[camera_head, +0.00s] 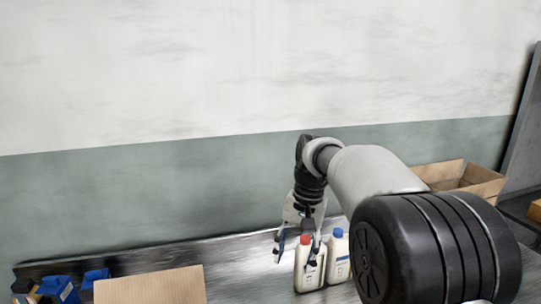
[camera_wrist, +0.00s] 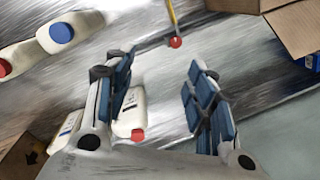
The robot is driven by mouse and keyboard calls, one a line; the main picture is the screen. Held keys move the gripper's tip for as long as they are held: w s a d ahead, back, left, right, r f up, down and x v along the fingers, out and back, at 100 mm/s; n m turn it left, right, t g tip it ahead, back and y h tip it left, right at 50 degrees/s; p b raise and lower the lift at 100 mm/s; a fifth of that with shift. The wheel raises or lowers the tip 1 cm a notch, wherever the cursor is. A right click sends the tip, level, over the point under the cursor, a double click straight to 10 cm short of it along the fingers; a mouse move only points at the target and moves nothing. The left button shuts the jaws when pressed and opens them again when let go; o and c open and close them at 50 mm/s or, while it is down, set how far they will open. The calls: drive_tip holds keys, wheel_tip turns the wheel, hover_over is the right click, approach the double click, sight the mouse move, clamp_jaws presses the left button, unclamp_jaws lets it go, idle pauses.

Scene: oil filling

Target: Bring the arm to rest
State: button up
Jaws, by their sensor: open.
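My gripper (camera_head: 296,252) hangs down at the end of my arm, over the table. In the wrist view its two blue-padded fingers (camera_wrist: 162,88) stand apart with nothing between them. In the head view a white bottle with a red cap (camera_head: 308,272) is beside and partly behind the fingers. A white bottle with a blue cap (camera_head: 338,262) stands to its right. The wrist view shows a blue-capped bottle (camera_wrist: 78,28) at upper left and a red-capped white bottle (camera_wrist: 130,112) partly hidden by the left finger. Whether the fingers touch any bottle cannot be told.
An open cardboard box (camera_head: 484,186) is at the right. Another cardboard box (camera_head: 150,287) and several blue items (camera_head: 58,288) are at lower left. The wrist view shows a thin yellow rod with a red tip (camera_wrist: 175,42). Bare tabletop (camera_head: 235,258) lies left of the gripper.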

drive_tip(key=s+d+r+n+t, duration=0.1)
drive_tip(key=s+d+r, duration=0.2)
drive_tip(key=s, duration=0.6)
drive_tip(key=s+d+r+n+t, duration=0.1)
drive_tip(key=s+d+r+t, duration=0.15)
drive_tip(key=s, duration=0.55)
drive_tip(key=s+d+f, duration=0.1)
drive_tip(key=s+f, duration=0.1)
drive_tip(key=s, duration=0.4)
drive_tip(key=s+d+f+n+t+h, duration=0.1)
drive_tip(key=s+f, duration=0.2)
drive_tip(key=s, duration=0.4)
drive_tip(key=shift+s+d+n+h, duration=0.15)
drive_tip(key=shift+d+n+h, duration=0.15)
drive_tip(key=shift+d, duration=0.1)
